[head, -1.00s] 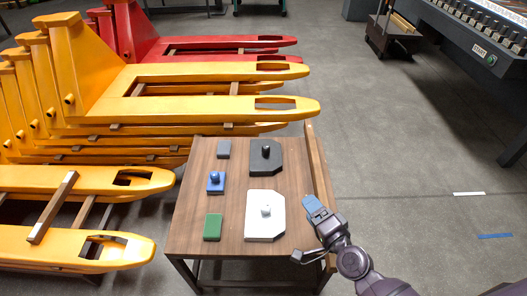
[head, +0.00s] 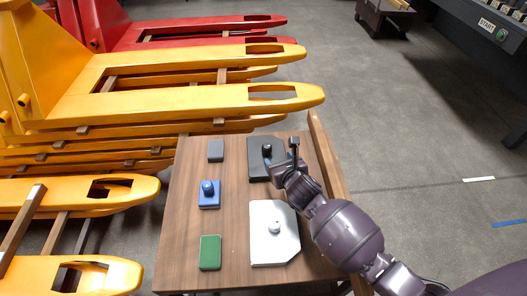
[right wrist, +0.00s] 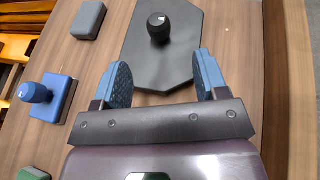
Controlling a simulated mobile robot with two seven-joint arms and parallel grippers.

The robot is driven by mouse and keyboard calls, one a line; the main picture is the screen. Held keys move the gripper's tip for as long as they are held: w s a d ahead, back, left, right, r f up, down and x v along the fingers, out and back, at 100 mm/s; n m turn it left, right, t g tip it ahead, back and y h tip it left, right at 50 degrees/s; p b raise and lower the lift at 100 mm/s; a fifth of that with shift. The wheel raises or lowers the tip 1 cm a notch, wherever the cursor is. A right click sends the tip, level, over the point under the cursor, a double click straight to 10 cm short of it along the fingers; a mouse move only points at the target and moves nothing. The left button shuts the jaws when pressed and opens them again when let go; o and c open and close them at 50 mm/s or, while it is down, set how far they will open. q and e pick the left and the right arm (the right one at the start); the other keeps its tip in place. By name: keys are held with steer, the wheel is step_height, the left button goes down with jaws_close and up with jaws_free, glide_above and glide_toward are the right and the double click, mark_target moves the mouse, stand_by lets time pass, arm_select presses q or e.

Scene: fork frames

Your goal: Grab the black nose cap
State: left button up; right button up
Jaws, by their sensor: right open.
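The black nose cap (head: 262,161) is a flat dark plate with cut corners and a round black knob on top. It lies at the back right of the wooden table. In the right wrist view the black nose cap (right wrist: 168,62) lies just ahead of the fingers, its knob beyond the fingertips and roughly centred between them. My right gripper (head: 281,157) is over the near right part of the cap, open and empty. Its two blue-padded fingers show spread in the right wrist view (right wrist: 160,72). My left gripper is not in view.
The wooden table (head: 232,225) also holds a white plate with a knob (head: 265,248), a blue block with a knob (head: 209,200), a grey block (head: 216,150) and a green block (head: 210,252). A raised wooden rail (head: 325,155) edges the right side. Yellow pallet forks (head: 200,100) stand behind.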

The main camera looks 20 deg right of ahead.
mark_target(269, 152)
steer(key=shift+w+a+f, duration=0.1)
steer(key=shift+w+f, duration=0.35)
steer(key=shift+w, duration=0.15)
steer(key=b+x, duration=0.1)
steer(key=x, duration=0.2)
steer(key=shift+w+f+b, duration=0.1)
steer(key=shift+f+b, duration=0.1)
steer(key=shift+b, duration=0.15)
steer(key=shift+w+f, duration=0.1)
steer(key=shift+w, duration=0.6)
steer(key=shift+w+f+b, duration=0.2)
steer(key=shift+b, duration=0.2)
steer(key=b+x, duration=0.1)
steer(key=x, duration=0.2)
steer(key=shift+f+b, duration=0.35)
steer(key=shift+f, duration=0.05)
steer(key=shift+w, duration=0.55)
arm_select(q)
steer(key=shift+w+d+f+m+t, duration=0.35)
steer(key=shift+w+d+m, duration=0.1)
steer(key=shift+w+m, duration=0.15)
arm_select(e)
steer(key=shift+w+r, duration=0.15)
steer(key=shift+r, duration=0.05)
steer(key=c, duration=1.1)
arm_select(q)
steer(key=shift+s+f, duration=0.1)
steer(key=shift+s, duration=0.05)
arm_select(e)
steer(key=shift+o, duration=0.2)
